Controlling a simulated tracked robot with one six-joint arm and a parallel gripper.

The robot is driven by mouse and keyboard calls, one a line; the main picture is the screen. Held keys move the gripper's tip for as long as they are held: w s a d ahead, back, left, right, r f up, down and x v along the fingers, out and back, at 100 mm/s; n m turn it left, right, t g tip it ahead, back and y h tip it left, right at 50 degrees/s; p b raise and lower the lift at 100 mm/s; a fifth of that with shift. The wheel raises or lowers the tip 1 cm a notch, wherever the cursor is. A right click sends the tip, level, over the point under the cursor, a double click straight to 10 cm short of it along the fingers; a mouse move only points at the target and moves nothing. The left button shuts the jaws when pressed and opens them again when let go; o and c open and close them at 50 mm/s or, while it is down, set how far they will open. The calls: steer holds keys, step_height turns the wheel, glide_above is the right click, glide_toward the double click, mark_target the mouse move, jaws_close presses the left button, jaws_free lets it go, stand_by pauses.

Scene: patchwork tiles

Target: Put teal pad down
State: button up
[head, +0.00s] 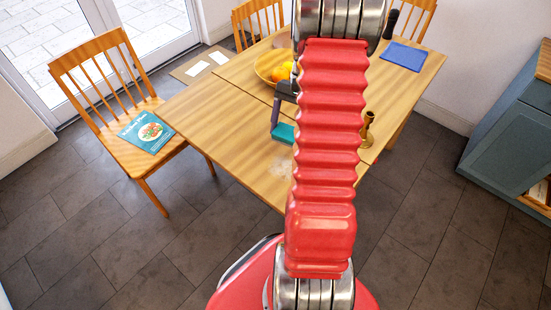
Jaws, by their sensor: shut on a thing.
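The teal pad (283,133) shows as a small teal patch at the lower end of my gripper (278,124), over the wooden table (215,118). My gripper is shut on it. My red arm hides the pad's right part and most of the gripper. I cannot tell whether the pad touches the tabletop or is held above it.
A bowl (267,66) with orange and yellow fruit stands behind my gripper. A brass candlestick (367,130) stands right of my arm. A blue mat (402,56) lies at the far right. A chair (120,100) holds a book (146,132). The table's left part is clear.

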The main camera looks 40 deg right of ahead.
steer(key=shift+w+a, duration=0.3)
steer(key=shift+w, duration=0.1)
steer(key=w+a+r+n+g+h, duration=0.1)
steer(key=w+a+n, duration=0.6)
steer(key=a, duration=0.8)
steer(key=w+a+r+n+g+h, duration=0.2)
steer(key=w+a+n, duration=0.5)
steer(key=w+a, duration=0.5)
steer(key=a+r+h, duration=0.1)
steer(key=a+r, duration=0.1)
steer(key=a, duration=0.2)
steer(key=shift+w, duration=0.2)
steer(key=shift+r, duration=0.1)
